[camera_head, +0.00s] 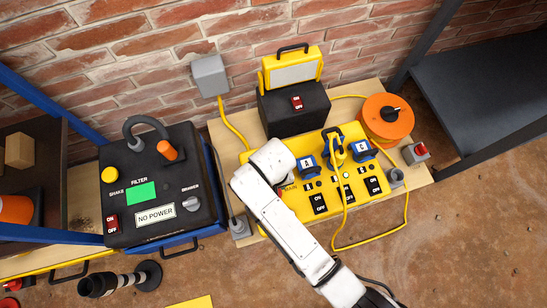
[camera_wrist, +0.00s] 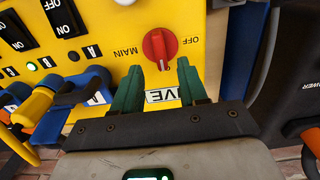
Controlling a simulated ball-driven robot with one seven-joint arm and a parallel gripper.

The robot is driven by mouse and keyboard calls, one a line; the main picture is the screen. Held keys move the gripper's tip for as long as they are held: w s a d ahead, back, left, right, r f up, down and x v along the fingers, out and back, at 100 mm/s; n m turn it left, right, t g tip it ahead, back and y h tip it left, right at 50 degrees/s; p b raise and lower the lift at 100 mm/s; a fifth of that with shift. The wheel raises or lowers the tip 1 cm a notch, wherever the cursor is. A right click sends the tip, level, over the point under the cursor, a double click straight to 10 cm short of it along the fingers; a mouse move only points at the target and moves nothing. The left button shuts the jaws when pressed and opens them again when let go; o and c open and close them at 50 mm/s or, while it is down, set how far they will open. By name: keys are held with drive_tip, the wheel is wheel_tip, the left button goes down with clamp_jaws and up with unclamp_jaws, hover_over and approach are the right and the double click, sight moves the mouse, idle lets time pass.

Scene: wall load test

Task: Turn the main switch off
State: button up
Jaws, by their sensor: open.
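The main switch, a red rotary knob (camera_wrist: 160,48), is on the yellow panel (camera_wrist: 222,60) in the wrist view, with "MAIN" and "OFF" printed beside it, upside down. A partly covered "LIVE" label (camera_wrist: 167,96) is next to the knob. My gripper (camera_wrist: 160,67) is open, its two green fingers apart just short of the knob, one toward each side. I cannot tell whether they touch it. In the head view my white arm covers most of the knob and the gripper; the yellow panel (camera_head: 335,212) lies on a wooden board.
A black filter unit (camera_head: 182,226) showing "NO POWER" stands left. A black lamp box (camera_head: 293,109) and orange reel (camera_head: 386,120) are behind.

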wheel_tip(320, 180, down, 6)
drive_tip(key=shift+r+b, duration=0.25)
drive_tip(key=shift+b, duration=0.8)
drive_tip(key=shift+s, duration=0.1)
clamp_jaws()
